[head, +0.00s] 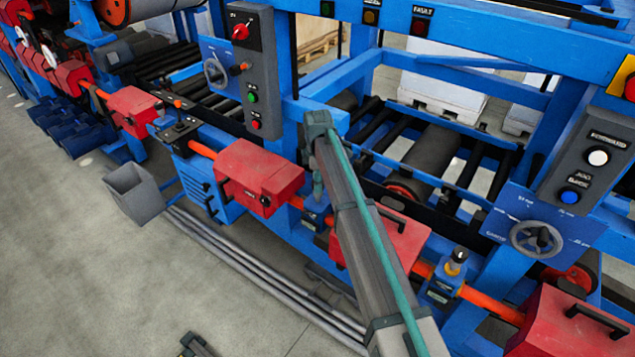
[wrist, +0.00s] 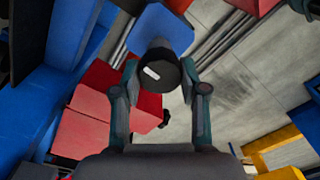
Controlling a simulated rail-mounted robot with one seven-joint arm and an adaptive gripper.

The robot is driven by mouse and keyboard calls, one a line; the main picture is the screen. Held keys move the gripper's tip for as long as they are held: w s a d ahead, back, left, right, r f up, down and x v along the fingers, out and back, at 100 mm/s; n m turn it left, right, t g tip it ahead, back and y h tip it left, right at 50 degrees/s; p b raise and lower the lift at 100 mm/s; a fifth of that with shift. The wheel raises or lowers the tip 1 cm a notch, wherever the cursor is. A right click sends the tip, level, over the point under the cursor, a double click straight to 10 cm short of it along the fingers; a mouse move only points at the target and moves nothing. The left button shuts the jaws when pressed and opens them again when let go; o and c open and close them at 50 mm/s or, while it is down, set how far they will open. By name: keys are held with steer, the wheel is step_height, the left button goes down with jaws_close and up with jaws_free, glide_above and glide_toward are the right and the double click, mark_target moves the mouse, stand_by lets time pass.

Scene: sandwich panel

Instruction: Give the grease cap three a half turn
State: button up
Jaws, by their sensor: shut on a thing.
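A dark round cap (wrist: 160,75) with a short white mark on its face sits at the centre of the wrist view. A blue block (wrist: 168,24) shows just behind it. My gripper (wrist: 159,70) has one finger on each side of the cap and is shut on it. The white mark lies slightly tilted from level. In the head view my arm reaches in from the lower right, and the cap cannot be made out there. Another dark-topped fitting with a yellow band (head: 458,260) stands on a blue block to the right in the head view.
Red guard boxes (head: 262,175) line an orange shaft (head: 490,305) along the blue machine frame. A grey control post (head: 250,75) and a handwheel (head: 537,239) rise behind. Grey rails (head: 255,268) run low in front. The concrete floor (head: 110,270) at left is mostly clear.

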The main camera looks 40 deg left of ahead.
steer(key=m+b, duration=0.1)
steer(key=m, duration=0.3)
steer(key=shift+f+b, duration=0.1)
steer(key=shift+b, duration=0.2)
steer(key=m+b, duration=0.1)
steer(key=m, duration=0.3)
steer(key=shift+m, duration=0.3)
steer(key=m+b, duration=0.1)
steer(key=m, duration=0.3)
steer(key=shift+w+m, duration=0.1)
steer(key=shift+m, duration=0.2)
steer(key=m+b, duration=0.1)
steer(key=m, duration=0.3)
steer(key=shift+m, duration=0.3)
steer(key=m, duration=0.3)
steer(key=shift+m, duration=0.3)
steer(key=m+b, duration=0.1)
steer(key=m, duration=0.3)
steer(key=shift+d, duration=0.1)
steer(key=m, duration=0.5)
steer(key=shift+m, duration=2)
